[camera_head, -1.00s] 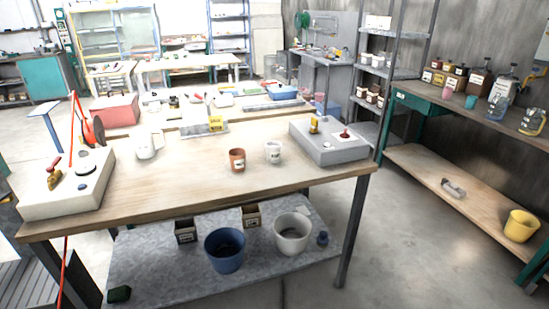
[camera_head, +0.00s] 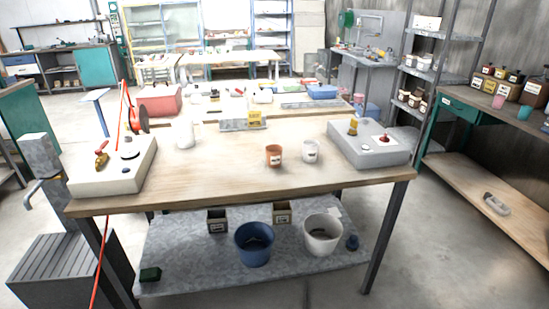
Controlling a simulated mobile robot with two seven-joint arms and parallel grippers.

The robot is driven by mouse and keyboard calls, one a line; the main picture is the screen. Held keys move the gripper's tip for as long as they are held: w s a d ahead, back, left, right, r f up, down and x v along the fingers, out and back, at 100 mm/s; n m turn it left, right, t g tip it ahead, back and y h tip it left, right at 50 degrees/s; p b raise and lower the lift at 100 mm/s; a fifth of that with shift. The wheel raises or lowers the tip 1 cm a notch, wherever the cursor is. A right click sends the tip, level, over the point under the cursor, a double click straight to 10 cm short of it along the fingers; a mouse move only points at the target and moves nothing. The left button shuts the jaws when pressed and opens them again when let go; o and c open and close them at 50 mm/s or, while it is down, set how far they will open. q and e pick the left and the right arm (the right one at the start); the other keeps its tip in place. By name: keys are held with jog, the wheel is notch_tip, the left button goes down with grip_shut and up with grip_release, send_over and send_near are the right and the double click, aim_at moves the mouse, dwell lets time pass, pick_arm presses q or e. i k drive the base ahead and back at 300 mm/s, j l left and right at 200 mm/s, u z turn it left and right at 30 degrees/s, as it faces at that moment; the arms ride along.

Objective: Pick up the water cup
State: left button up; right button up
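Two small cups stand upright side by side on the wooden table (camera_head: 215,187), right of its middle. One is an orange-brown cup (camera_head: 273,156) and the other a white cup (camera_head: 311,151), each with a small label too small to read. I cannot tell from the picture which of them is the water cup. A white jug-like container (camera_head: 184,134) stands further left on the same table. Neither of my grippers shows in the view.
A white box with controls (camera_head: 115,168) stands at the table's left end, a grey one (camera_head: 368,146) at its right. A blue bucket (camera_head: 254,245) and white bucket (camera_head: 321,236) sit on the lower shelf. The table's front middle is clear.

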aim_at(274, 156)
jog(key=i+l+u, duration=0.1)
jog(key=i+l, duration=0.35)
jog(key=l, duration=0.2)
jog(key=i+l+u, duration=0.15)
jog(key=l, duration=0.2)
jog(key=i+l, duration=0.25)
jog(key=i+l+u, duration=0.15)
jog(key=l, duration=0.3)
jog(key=i+l+u, duration=0.1)
jog(key=l, duration=0.25)
jog(key=i+l, duration=0.25)
jog(key=l, duration=0.15)
jog(key=i+l+u, duration=0.15)
jog(key=l, duration=0.25)
